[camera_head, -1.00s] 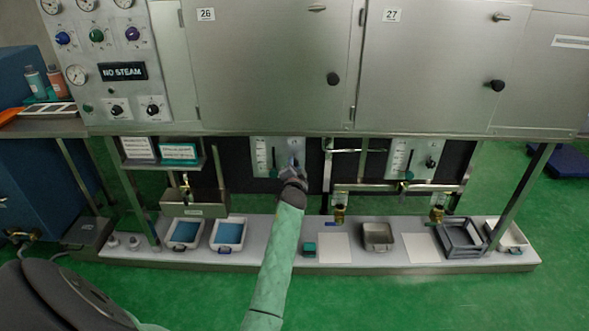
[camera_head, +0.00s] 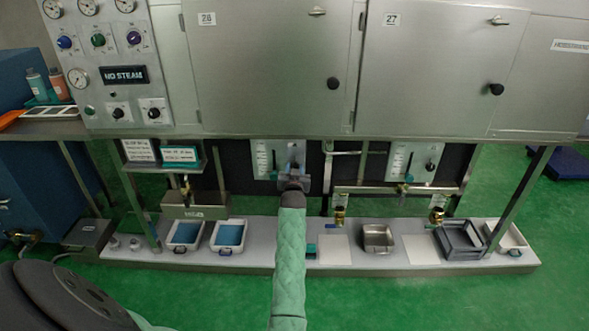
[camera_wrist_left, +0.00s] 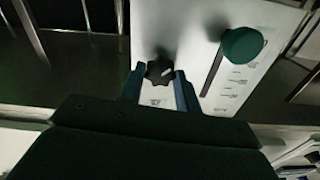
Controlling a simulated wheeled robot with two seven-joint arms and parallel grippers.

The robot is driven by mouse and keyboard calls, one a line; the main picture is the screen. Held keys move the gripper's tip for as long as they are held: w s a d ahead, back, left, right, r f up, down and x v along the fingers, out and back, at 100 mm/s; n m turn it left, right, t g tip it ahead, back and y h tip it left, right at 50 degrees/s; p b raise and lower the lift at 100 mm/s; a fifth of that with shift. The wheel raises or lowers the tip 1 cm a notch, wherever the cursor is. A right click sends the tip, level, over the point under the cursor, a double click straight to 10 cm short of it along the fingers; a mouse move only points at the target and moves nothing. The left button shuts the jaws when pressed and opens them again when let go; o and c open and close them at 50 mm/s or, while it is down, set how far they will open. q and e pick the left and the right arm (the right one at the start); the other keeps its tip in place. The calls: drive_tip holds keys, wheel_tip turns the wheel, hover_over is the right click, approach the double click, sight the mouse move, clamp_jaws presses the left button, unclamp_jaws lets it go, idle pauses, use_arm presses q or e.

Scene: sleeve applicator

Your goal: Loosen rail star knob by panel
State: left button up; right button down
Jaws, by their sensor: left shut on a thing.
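The left of two white rail panels (camera_head: 262,158) hangs below cabinet 26 in the head view. It also shows in the left wrist view (camera_wrist_left: 190,20), with a slot, scale marks and a round green slider knob (camera_wrist_left: 242,45). A black star knob (camera_wrist_left: 160,71) stands on the panel beside the slot. My left gripper (camera_head: 294,168) is at the panel's right part and hides the knob in the head view. In the wrist view its fingers (camera_wrist_left: 160,86) are shut on the star knob, one on each side. My right gripper is out of view.
A second similar panel (camera_head: 412,160) hangs to the right. A pipe frame (camera_head: 390,189) with brass valves lies between and below. Blue-filled trays (camera_head: 228,249), a steel pan (camera_head: 378,252) and a grey crate (camera_head: 477,256) stand on the low shelf.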

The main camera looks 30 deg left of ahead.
use_arm(q)
drive_tip(key=shift+f+n, duration=0.2)
drive_tip(key=shift+n, duration=0.3)
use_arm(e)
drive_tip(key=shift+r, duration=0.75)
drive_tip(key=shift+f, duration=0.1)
use_arm(q)
drive_tip(key=o, duration=1)
drive_tip(key=shift+r, duration=0.1)
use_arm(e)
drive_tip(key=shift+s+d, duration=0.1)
